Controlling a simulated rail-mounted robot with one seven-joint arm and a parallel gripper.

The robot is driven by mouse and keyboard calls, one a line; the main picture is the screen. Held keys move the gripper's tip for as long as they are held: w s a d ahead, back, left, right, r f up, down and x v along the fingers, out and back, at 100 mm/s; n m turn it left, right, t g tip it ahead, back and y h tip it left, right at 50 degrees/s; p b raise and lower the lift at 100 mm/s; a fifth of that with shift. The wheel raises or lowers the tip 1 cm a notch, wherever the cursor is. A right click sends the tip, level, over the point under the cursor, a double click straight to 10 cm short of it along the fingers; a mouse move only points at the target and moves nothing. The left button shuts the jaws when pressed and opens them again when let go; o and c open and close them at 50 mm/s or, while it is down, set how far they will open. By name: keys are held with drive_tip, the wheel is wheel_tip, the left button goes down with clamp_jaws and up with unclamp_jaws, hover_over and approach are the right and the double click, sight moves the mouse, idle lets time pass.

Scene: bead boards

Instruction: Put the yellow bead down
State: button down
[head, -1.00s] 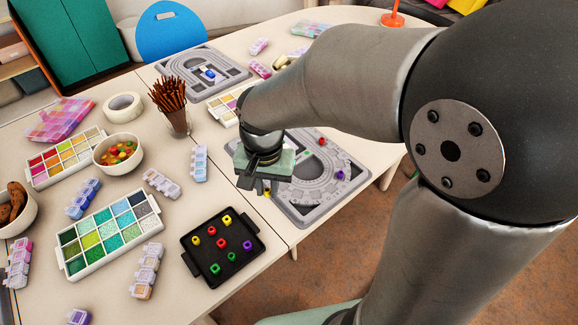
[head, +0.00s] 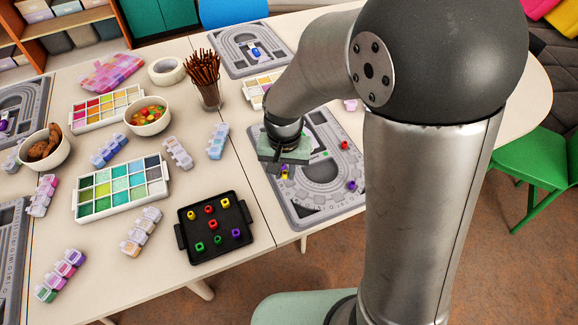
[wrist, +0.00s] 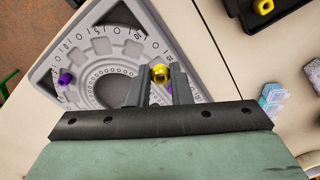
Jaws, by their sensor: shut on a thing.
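My gripper (wrist: 158,84) is shut on the yellow bead (wrist: 159,73), which sits between the fingertips in the wrist view. In the head view my gripper (head: 284,172) is over the left part of the grey bead board (head: 312,210), and the yellow bead shows just below it. I cannot tell whether the bead touches the board (wrist: 100,45). A purple bead (wrist: 170,88) shows close by, partly hidden by a finger. Another purple bead (head: 351,185), a red bead (head: 344,145) and a green bead (head: 325,154) are on the board.
A black tray (head: 184,238) with several coloured beads lies left of the board. Another grey board (head: 225,66) lies at the back. A cup of brown sticks (head: 209,95), bead boxes (head: 219,141) and bowls (head: 147,122) stand to the left. My arm covers the board's right side.

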hover_over(289, 183)
wheel_tip(289, 183, down, 4)
drive_tip(key=shift+f, duration=0.1)
drive_tip(key=shift+s+f, duration=0.1)
drive_tip(key=shift+f, duration=1.3)
drive_tip(key=shift+f, duration=0.1)
drive_tip(key=shift+f, duration=0.15)
drive_tip(key=c, duration=1.3)
unclamp_jaws()
